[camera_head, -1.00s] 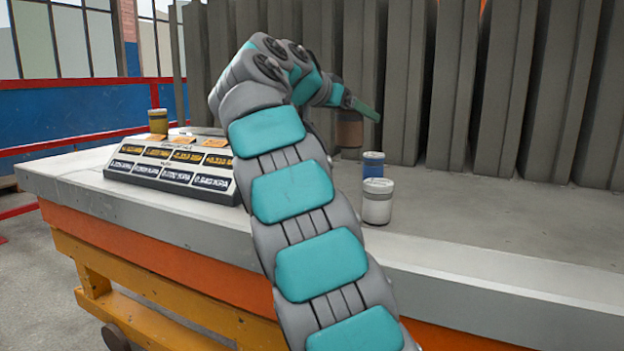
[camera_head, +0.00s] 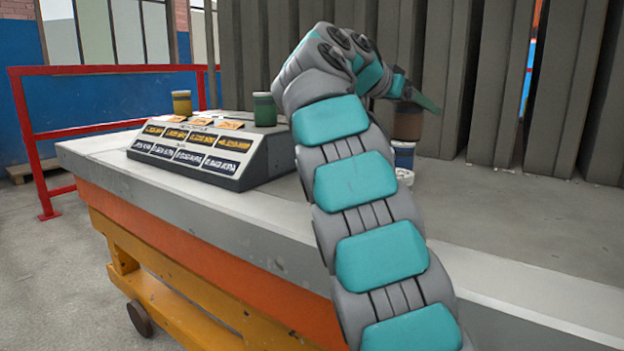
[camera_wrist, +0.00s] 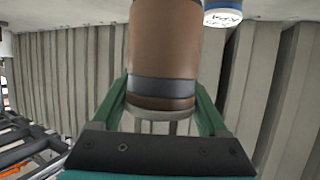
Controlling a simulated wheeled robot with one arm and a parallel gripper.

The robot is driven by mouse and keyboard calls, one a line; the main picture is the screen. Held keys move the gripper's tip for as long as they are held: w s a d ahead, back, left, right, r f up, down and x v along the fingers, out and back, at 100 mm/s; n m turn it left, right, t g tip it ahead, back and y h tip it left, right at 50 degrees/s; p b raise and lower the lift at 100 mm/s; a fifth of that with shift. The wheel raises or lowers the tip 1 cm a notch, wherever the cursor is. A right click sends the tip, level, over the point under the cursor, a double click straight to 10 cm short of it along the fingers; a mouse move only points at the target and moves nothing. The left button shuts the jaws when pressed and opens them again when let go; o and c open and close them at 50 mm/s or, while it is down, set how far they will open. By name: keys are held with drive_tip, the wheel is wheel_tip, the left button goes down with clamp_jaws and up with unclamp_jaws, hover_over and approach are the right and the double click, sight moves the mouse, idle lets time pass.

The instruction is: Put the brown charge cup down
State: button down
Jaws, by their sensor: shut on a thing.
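The brown charge cup (camera_head: 408,123) is held up by my gripper (camera_head: 420,97) above the bench top. In the head view it overlaps the top of a blue cup (camera_head: 403,153); I cannot tell the gap between them. In the wrist view the brown cup (camera_wrist: 163,50) sits between the two green fingers of my gripper (camera_wrist: 160,105), which are shut on it. A dark band rings the cup near one end. The blue cup's pale, lettered end (camera_wrist: 222,18) shows beside it in the wrist view.
Tall grey panels (camera_head: 450,80) stand behind. The bench right of my arm is clear.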

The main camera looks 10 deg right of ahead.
sight(414, 138)
wheel_tip(414, 138, down, 7)
drive_tip(key=b, duration=0.6)
drive_tip(key=shift+s+d+r+p+x, duration=0.2)
drive_tip(key=shift+s+d+p+x, duration=0.25)
drive_tip(key=shift+x, duration=2.25)
drive_tip(key=shift+s+d+r+p+x, duration=0.2)
drive_tip(key=shift+s+x, duration=0.45)
drive_tip(key=shift+x, duration=2.05)
drive_tip(key=shift+s+d+r+p+x, duration=0.25)
drive_tip(key=shift+s+p+x, duration=0.25)
drive_tip(key=shift+x, duration=2.2)
drive_tip(key=shift+s+f+b, duration=0.1)
drive_tip(key=shift+f+b, duration=0.05)
drive_tip(key=shift+b, duration=0.15)
unclamp_jaws()
drive_tip(key=shift+a+r, duration=0.15)
drive_tip(key=shift+r, duration=0.05)
drive_tip(key=v, duration=0.7)
